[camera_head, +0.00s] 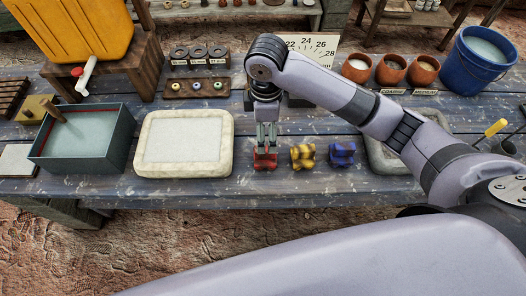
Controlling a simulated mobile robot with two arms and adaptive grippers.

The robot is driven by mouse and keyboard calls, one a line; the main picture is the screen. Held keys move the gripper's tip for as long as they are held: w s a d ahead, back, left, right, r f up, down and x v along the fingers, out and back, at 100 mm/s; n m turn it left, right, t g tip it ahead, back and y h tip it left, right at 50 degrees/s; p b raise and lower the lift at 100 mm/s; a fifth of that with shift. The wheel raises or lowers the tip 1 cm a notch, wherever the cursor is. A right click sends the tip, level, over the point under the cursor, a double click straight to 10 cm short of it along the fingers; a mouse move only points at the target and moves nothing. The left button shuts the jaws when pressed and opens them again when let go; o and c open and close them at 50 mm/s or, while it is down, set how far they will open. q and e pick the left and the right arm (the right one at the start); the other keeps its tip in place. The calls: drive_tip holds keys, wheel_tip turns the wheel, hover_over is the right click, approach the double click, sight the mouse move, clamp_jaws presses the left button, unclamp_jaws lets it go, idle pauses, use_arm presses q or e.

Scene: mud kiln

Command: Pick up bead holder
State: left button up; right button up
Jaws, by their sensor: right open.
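No piece is clearly marked as the bead holder. Three small knobbly blocks stand in a row near the table's front edge: a red one (265,161), a yellow one with dark marks (303,157) and a blue one (342,154). A dark wooden rack (176,92) with several coloured ring-like beads lies further back. My right gripper (267,143) points down directly over the red block, open, its fingertips at or just above the block's top. Whether they touch it cannot be told. My left gripper is not in view.
A cream-rimmed slab (142,158) lies left of the blocks, with a teal water box (120,145) beyond it. A grey slab (378,160) is partly behind my right arm. Clay pots (357,69) and a blue bucket (468,68) stand at the back right.

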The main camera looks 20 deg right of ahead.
sight(265, 155)
wheel_tip(265, 155, down, 10)
drive_tip(key=shift+f+p, duration=0.15)
drive_tip(key=shift+p, duration=0.65)
drive_tip(key=f, duration=0.1)
drive_tip(key=f+p, duration=0.1)
drive_tip(key=f, duration=0.2)
drive_tip(key=shift+w+d+f, duration=0.1)
drive_tip(key=shift+w+f, duration=0.2)
drive_tip(key=shift+f, duration=0.4)
drive_tip(key=c, duration=1.3)
drive_tip(key=shift+c, duration=0.6)
drive_tip(key=shift+w+r, duration=0.1)
drive_tip(key=shift+r, duration=0.05)
wheel_tip(265, 155, up, 20)
drive_tip(key=b, duration=0.2)
